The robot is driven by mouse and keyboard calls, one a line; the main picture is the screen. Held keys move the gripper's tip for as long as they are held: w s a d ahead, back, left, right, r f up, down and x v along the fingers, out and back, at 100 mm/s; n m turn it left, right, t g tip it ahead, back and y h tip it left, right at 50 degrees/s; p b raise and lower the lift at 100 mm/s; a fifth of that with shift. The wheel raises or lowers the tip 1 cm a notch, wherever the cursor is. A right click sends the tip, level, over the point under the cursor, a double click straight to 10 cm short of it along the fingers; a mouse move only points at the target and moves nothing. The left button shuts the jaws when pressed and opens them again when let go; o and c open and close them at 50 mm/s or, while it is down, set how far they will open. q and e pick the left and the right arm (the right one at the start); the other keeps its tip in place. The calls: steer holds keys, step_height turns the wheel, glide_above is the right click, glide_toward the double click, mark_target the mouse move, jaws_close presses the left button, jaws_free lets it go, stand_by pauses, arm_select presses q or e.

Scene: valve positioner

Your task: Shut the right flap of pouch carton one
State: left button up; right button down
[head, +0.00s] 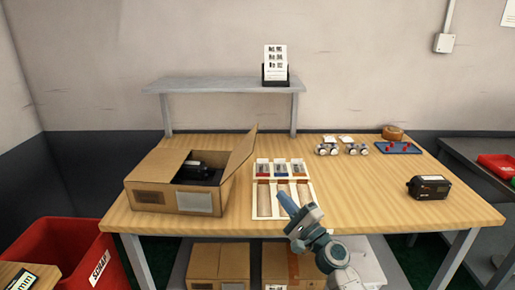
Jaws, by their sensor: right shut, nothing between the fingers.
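The pouch carton (152,196) is a brown cardboard box at the left of the wooden table. Its right flap (240,153) stands up, tilted outward to the right. My right gripper (284,198) is shut and empty. It is to the right of the carton, over the front of the white tray, apart from the flap. My left gripper is not in view.
A white tray (311,189) with small coloured packs lies right of the carton. A grey shelf (215,85) stands behind. A black device (429,187), gauges (327,149) and a blue mat (412,149) lie to the right. A red bin (50,250) stands at left.

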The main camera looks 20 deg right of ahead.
mark_target(241, 152)
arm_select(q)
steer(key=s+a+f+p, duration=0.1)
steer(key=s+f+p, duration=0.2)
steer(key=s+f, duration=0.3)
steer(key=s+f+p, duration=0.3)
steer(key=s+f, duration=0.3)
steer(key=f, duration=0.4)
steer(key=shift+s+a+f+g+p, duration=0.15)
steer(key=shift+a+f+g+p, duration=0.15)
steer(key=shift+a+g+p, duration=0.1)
arm_select(e)
steer(key=w+a+r+m+t+h, duration=0.1)
steer(key=w+a+r+m, duration=0.2)
steer(key=w+r, duration=0.8)
steer(key=shift+w+m+t+h, duration=0.3)
steer(key=shift+w+m, duration=0.1)
steer(key=shift+w, duration=0.25)
steer(key=shift+a, duration=0.1)
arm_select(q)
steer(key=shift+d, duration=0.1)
